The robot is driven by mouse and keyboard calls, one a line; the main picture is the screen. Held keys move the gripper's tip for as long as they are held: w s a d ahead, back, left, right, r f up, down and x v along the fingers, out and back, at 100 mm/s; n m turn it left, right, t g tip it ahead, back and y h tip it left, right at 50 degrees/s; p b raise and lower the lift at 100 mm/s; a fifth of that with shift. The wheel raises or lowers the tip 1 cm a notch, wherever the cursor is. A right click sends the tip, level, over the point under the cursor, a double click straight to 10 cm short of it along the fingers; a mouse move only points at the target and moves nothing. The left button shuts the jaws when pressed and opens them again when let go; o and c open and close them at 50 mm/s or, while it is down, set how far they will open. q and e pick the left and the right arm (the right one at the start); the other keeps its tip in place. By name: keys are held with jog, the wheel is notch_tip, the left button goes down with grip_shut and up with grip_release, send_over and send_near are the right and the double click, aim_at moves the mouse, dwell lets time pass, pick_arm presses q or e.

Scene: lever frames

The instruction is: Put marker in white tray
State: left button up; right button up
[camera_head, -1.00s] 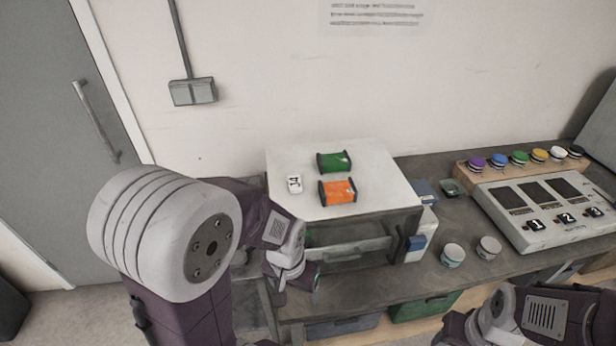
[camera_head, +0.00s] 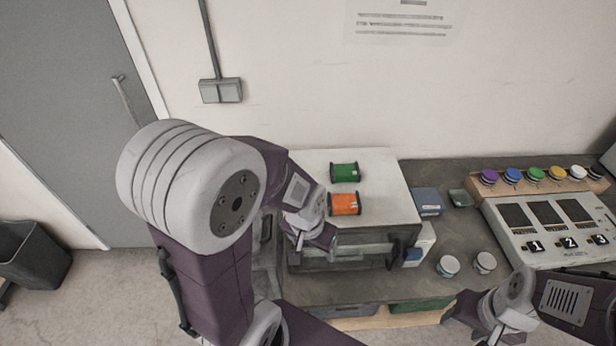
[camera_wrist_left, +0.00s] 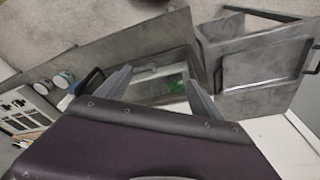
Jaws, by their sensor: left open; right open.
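I cannot make out a marker or a clearly white tray in any view. My left gripper (camera_head: 322,240) is open in front of the white-topped cabinet (camera_head: 385,190), close to its grey front with a bar handle. In the left wrist view its two fingers (camera_wrist_left: 160,86) are apart, with nothing seen held between them. Beyond them is a grey compartment (camera_wrist_left: 150,72) with something green inside, too small to identify. My right gripper (camera_head: 490,318) is at the lower right edge, partly cut off, away from the cabinet.
A green spool (camera_head: 344,172) and an orange spool (camera_head: 344,204) lie on the cabinet top. Two cups (camera_head: 448,266), a small dish (camera_head: 461,198) and a numbered panel (camera_head: 545,225) are on the bench to the right. A grey framed box with a handle (camera_wrist_left: 265,70) is close to the left fingers.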

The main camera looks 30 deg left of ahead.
pick_arm(q)
notch_tip(320, 180, up, 7)
jog(key=p, duration=0.4)
jog(key=w+a+m, duration=0.3)
jog(key=w+m, duration=0.1)
jog(key=w, duration=0.1)
jog(key=w+a+m+g+p, duration=0.1)
jog(key=w+a+m, duration=0.3)
jog(key=w, duration=0.1)
jog(key=w+a+f+m+g, duration=0.1)
jog(key=w+a+m, duration=0.2)
jog(key=w+a, duration=0.1)
jog(key=shift+w+a+m, duration=0.2)
jog(key=shift+w+m, duration=0.2)
jog(key=shift+w, duration=0.3)
jog(key=shift+f, duration=0.2)
jog(key=f+p, duration=0.1)
jog(key=f, duration=0.2)
jog(key=f+p, duration=0.1)
jog(key=f, duration=0.1)
jog(key=shift+w+d+p, duration=0.1)
jog(key=shift+d+p, duration=0.25)
jog(key=shift+f, duration=0.15)
jog(key=c, duration=1.4)
pick_arm(e)
notch_tip(320, 180, up, 10)
jog(key=shift+s+f, duration=0.15)
